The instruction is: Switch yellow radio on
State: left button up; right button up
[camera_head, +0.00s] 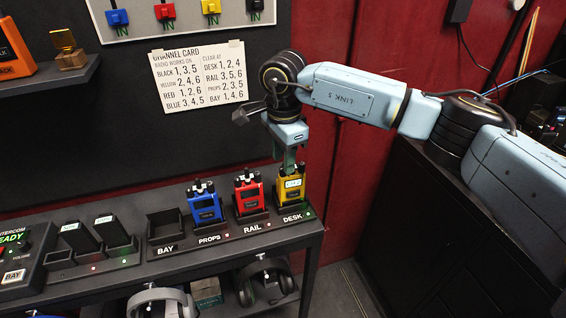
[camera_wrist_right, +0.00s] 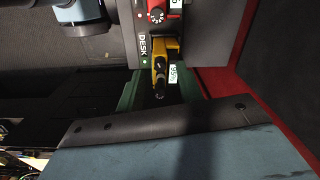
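The yellow radio (camera_head: 291,188) stands upright in the cradle marked DESK at the right end of the shelf; it also shows in the wrist view (camera_wrist_right: 162,67). Its small pale screen has lettering too small to read surely. A green light glows by DESK. My right gripper (camera_head: 291,166) points down over this radio. In the wrist view its green fingers stand apart on either side of the radio's top, with gaps visible, so it is open. The channel card (camera_head: 201,75) lists yellow 2, 4, 6 and DESK 1, 2, 4. My left gripper is out of view.
The red radio (camera_head: 249,195) stands close left of it at RAIL, the blue radio (camera_head: 204,204) at PROPS. The BAY cradle (camera_head: 166,228) is empty. Headphones (camera_head: 265,284) hang below. A red wall is behind; a dark cabinet (camera_head: 440,235) stands right.

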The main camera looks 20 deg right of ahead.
notch_tip(320, 180, up, 11)
dwell(0.3)
jog(key=shift+s, duration=0.1)
